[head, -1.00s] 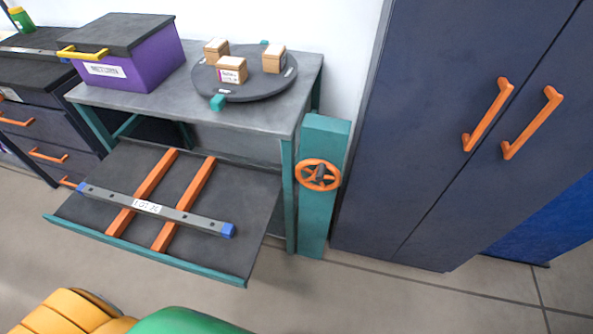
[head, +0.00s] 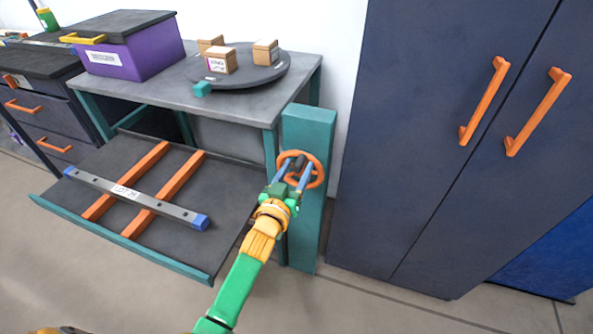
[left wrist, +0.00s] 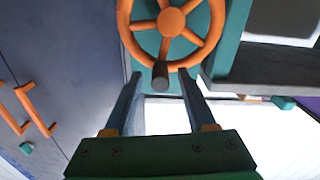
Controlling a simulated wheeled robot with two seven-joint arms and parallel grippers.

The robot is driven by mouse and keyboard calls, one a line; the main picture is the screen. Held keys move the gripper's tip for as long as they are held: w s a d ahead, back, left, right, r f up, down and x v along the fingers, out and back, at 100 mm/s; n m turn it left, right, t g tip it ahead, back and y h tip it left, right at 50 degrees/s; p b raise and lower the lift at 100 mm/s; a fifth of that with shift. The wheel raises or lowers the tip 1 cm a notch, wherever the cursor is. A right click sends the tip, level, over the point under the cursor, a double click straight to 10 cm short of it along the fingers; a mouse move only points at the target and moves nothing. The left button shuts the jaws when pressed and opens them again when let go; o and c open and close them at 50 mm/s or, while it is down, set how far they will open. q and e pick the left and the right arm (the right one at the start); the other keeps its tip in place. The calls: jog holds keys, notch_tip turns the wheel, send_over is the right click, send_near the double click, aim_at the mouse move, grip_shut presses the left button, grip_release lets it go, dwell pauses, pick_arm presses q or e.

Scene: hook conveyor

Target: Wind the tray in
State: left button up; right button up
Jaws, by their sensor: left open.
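The tray (head: 91,216) is a dark sliding shelf with a teal front edge, standing out from under the grey table. A grey bar with blue ends (head: 137,197) lies on it across two orange strips. The orange handwheel (head: 316,172) is on a teal post (head: 304,235) right of the tray. Its dark crank knob (left wrist: 160,75) shows at the wheel's lower rim in the left wrist view. My left gripper (head: 291,167) is open at the wheel, its two fingers on either side of the knob; I cannot tell whether they touch it.
A purple box (head: 135,58) and a dark turntable (head: 250,77) with small boxes stand on the grey table (head: 190,91). A dark blue cabinet (head: 425,120) with orange handles stands right of the post. Open floor lies in front.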

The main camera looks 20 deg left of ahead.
pick_arm(q)
grip_shut()
jog(key=shift+f, duration=0.1)
dwell(1.3)
